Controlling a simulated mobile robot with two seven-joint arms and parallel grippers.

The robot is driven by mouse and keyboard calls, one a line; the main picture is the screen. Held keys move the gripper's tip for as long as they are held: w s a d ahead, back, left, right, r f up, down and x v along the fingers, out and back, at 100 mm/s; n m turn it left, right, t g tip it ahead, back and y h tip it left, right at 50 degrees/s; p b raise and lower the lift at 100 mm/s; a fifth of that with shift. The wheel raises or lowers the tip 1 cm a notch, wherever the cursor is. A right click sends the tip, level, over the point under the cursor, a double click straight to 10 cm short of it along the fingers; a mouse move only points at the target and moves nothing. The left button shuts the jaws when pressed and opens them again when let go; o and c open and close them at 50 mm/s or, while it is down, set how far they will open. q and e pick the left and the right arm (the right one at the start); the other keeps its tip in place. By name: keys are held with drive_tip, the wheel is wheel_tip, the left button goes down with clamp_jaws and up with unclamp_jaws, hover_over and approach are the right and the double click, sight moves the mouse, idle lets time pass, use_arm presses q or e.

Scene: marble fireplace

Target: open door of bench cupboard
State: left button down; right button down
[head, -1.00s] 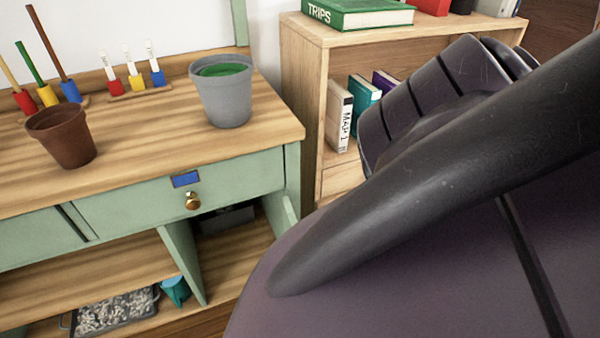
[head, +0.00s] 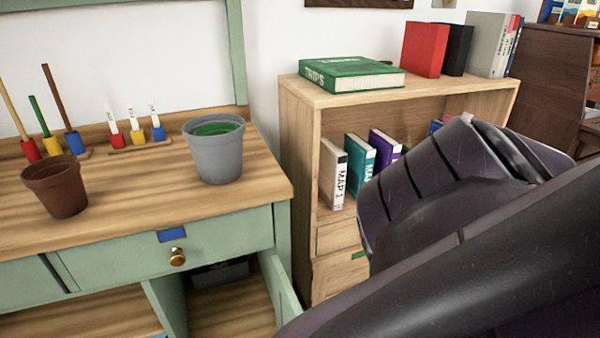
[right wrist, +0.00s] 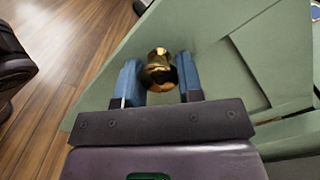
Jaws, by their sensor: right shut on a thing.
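The bench cupboard is part of a pale green bench (head: 225,235) with a wooden top. Its door (head: 281,285) is a green panel at the bench's right end, swung outward, with the compartment (head: 230,300) visible beside it. In the right wrist view the door (right wrist: 215,35) fills much of the picture. Its brass knob (right wrist: 160,72) lies between the two blue fingers of my right gripper (right wrist: 158,68), which is shut on it. In the head view my right arm hides that gripper and the door's lower part. My left gripper is not in view.
A wooden bookcase (head: 298,130) stands close right of the bench. A grey pot (head: 217,160) and a brown pot (head: 60,190) stand on the bench top. A drawer with a brass knob (head: 177,257) is above the compartment. The right wrist view shows open wooden floor (right wrist: 60,65).

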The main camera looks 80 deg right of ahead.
drive_tip(key=c, duration=0.8)
unclamp_jaws()
drive_tip(key=shift+o, duration=0.2)
drive_tip(key=v, duration=1)
drive_tip(key=shift+s+d+p, duration=0.2)
drive_tip(key=shift+s+p, duration=0.1)
drive_tip(key=shift+p, duration=0.05)
